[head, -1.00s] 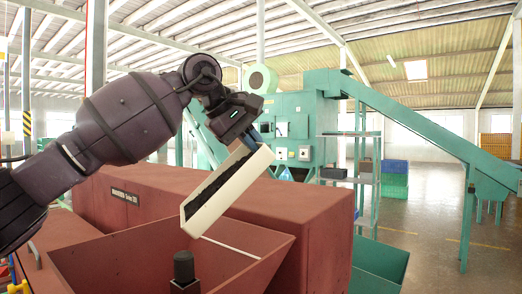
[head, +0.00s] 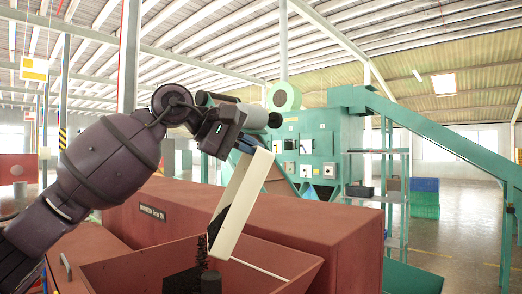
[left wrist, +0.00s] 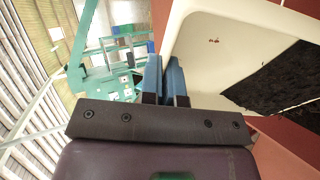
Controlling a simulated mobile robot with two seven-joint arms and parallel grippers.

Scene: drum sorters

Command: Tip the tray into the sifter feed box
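My left gripper (head: 244,148) is shut on the upper end of a white tray (head: 243,205). The tray is tilted steeply on edge above the red feed box (head: 135,268). Dark granular material (head: 217,225) slides off the tray's lower left side and falls into the box, where a dark heap (head: 183,280) shows. In the left wrist view the blue fingertips (left wrist: 165,80) grip the tray's rim. There the tray (left wrist: 215,55) is bare near the gripper, and dark material (left wrist: 275,80) lies toward its far end. My right gripper is not in view.
The long red sifter body (head: 260,222) stands right behind the feed box. A green machine (head: 310,145) with a sloping conveyor (head: 430,135), a shelf rack (head: 393,195) and stacked blue and green crates (head: 425,198) stand farther back. Open floor lies at the right.

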